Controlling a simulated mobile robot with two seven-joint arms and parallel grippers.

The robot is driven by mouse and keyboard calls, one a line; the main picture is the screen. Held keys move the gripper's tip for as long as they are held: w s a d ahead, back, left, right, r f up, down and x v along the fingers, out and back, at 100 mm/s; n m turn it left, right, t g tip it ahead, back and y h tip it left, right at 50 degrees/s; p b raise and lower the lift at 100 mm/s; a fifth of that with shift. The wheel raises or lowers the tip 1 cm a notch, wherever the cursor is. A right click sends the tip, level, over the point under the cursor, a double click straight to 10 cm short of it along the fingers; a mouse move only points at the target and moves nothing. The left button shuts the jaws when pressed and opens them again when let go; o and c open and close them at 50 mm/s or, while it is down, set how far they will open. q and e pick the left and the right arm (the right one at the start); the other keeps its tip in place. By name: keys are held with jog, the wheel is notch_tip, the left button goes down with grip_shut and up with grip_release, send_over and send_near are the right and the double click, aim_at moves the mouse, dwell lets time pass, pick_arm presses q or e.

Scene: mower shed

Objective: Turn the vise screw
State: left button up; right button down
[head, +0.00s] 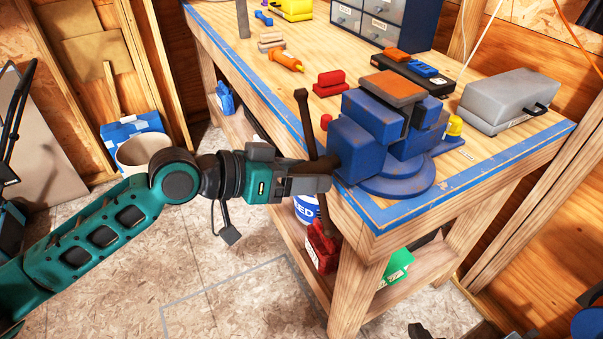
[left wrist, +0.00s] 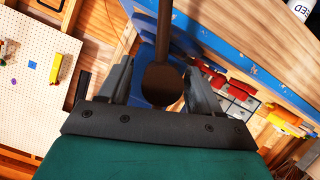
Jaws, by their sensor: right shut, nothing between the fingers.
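The blue vise (head: 370,130) is mounted on the near corner of the workbench. Its dark screw sticks out to the left, and a long dark handle bar (head: 305,120) crosses it, close to upright. My left gripper (head: 318,175) is at the screw's outer end, beside the bar. In the left wrist view the round dark screw end (left wrist: 162,86) lies between my left fingers (left wrist: 160,95), which stand apart with a gap visible on each side. The bar (left wrist: 163,28) runs up from the screw end there. A dark part of my right gripper (head: 488,330) shows at the bottom edge, mostly cut off.
The workbench (head: 480,175) has a blue-edged top. Red blocks (head: 330,84), an orange-handled tool (head: 287,61) and a grey case (head: 508,100) lie on it. Below, a shelf holds a red can (head: 322,245). A white bucket (head: 143,152) stands on the floor at left.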

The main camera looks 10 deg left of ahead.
pick_arm(q)
jog(key=shift+a+f, duration=0.1)
jog(key=shift+a, duration=0.05)
jog(key=shift+s+a, duration=0.15)
jog(key=b+v, duration=0.2)
jog(key=v, duration=1)
jog(key=shift+r, duration=0.25)
jog(key=shift+a+f, duration=0.1)
jog(key=shift+a, duration=0.05)
